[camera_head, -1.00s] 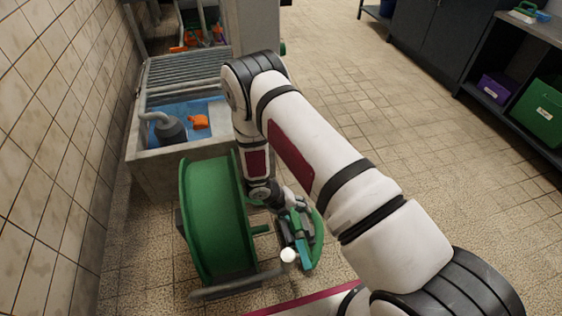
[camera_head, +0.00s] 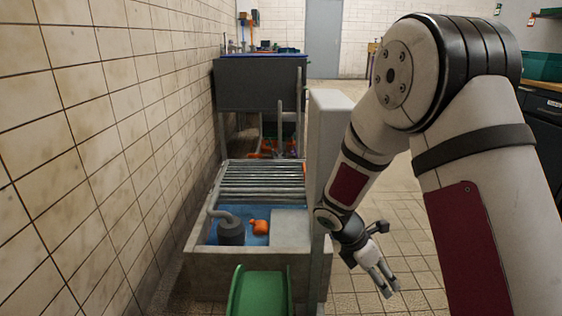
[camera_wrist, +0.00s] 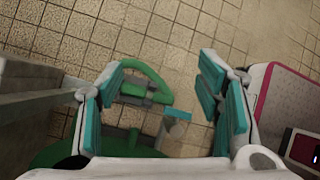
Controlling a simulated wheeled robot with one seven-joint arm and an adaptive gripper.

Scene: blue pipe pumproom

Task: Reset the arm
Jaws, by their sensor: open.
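My gripper (camera_head: 388,284) hangs at the end of my bent arm in the head view, right of the concrete basin, fingers pointing down. In the wrist view its teal-padded fingers (camera_wrist: 165,98) are wide apart with nothing held between them. Below them, apart from the pads, is a green curved loop (camera_wrist: 150,76) with grey parts. The green hose reel (camera_head: 260,292) shows only its top at the bottom edge of the head view.
The concrete basin (camera_head: 198,264) holds blue water, a grey pump (camera_head: 230,232) and an orange object (camera_head: 259,227). A grey post (camera_head: 322,150) stands close left of my arm. A tiled wall (camera_head: 90,130) runs along the left. Tiled floor (camera_head: 412,225) is open behind my arm.

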